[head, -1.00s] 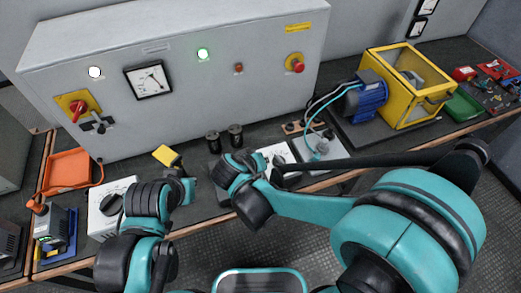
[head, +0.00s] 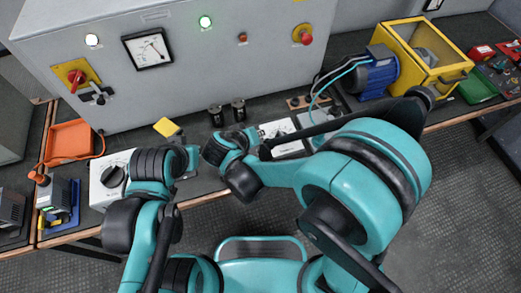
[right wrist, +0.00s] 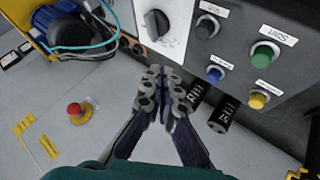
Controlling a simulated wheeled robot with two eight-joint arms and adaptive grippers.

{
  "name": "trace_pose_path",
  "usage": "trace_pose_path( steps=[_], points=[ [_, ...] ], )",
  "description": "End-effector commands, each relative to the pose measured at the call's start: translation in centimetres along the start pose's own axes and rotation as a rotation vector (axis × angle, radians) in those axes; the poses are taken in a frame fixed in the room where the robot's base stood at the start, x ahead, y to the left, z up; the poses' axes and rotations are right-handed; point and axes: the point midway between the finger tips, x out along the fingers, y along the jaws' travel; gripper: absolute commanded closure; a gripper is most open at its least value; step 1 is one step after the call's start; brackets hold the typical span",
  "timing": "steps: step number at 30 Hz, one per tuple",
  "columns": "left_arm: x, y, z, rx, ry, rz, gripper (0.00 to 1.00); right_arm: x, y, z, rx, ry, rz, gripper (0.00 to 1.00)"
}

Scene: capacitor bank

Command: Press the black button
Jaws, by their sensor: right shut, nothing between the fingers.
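In the right wrist view the black button (right wrist: 206,27) is on a dark button panel (right wrist: 238,76), with a white label beside it. A green button (right wrist: 264,54), a blue button (right wrist: 215,73) and a yellow button (right wrist: 258,99) share the panel. My right gripper (right wrist: 166,75) is shut and empty, left of the panel in this view and apart from the black button. In the head view my right gripper (head: 212,148) is low over the bench, and I cannot make out the buttons there. My left gripper (head: 190,160) is beside it; its fingers are too unclear to judge.
Two dark cylinders (head: 238,112) stand by the grey cabinet (head: 190,75). A white box with a dark knob (right wrist: 160,25) is beside the panel. A red mushroom button (right wrist: 79,112) sticks out from the cabinet. A blue motor (head: 376,75) stands at the right.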

Motion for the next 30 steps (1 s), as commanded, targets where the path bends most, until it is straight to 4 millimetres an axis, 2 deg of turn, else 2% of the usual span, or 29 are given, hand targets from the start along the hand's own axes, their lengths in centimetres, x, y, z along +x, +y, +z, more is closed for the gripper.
trace_pose_path(
  steps=[1,12,30],
  points=[
    [0.8,0.0,0.6,0.000,0.000,0.000,1.00,0.8,-0.6,0.6,0.000,0.000,0.000,1.00],
    [4.2,0.0,3.0,0.000,0.000,0.000,1.00,4.3,-3.1,3.1,0.000,0.000,0.000,1.00],
    [4.5,0.0,3.2,0.000,0.000,0.000,1.00,4.6,-3.4,3.3,0.000,0.000,0.000,1.00]
  ],
)
